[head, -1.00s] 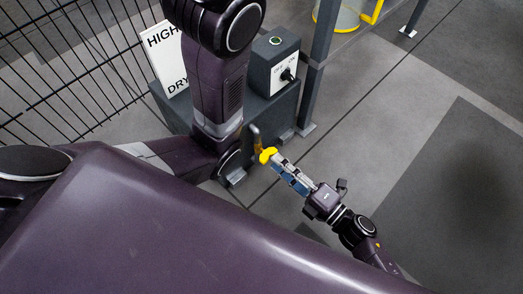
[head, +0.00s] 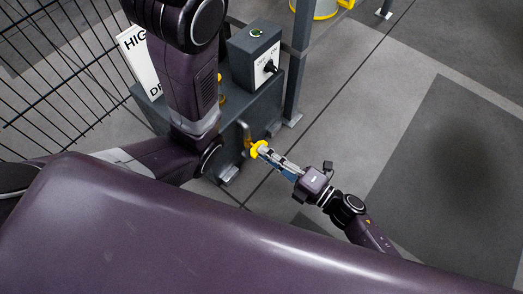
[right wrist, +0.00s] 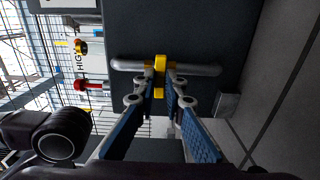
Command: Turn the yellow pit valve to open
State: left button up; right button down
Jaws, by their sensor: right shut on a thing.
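The yellow pit valve (head: 258,149) sits on a short pipe low on the side of the dark grey cabinet. In the right wrist view the yellow handle (right wrist: 160,62) stands upright across the horizontal grey pipe (right wrist: 127,65). My right gripper (head: 268,154) reaches it from the lower right. In the wrist view the fingertips of the right gripper (right wrist: 160,79) are shut on the handle, one on each side, hiding part of it. My left arm crosses the upper left of the head view, but its gripper is not visible.
The dark grey cabinet (head: 241,108) carries a switch box (head: 254,55) and a white sign (head: 138,57). A grey post (head: 297,75) stands beside it and a wire fence (head: 65,65) behind. A red-handled valve (right wrist: 92,86) shows in the wrist view. Floor at right is clear.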

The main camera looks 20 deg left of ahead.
jog(key=shift+n+b, duration=1)
jog(key=shift+n, duration=1.3)
jog(key=n+b, duration=0.2)
jog(key=n, duration=0.2)
jog(key=shift+b, duration=0.3)
jog(key=shift+n, duration=0.3)
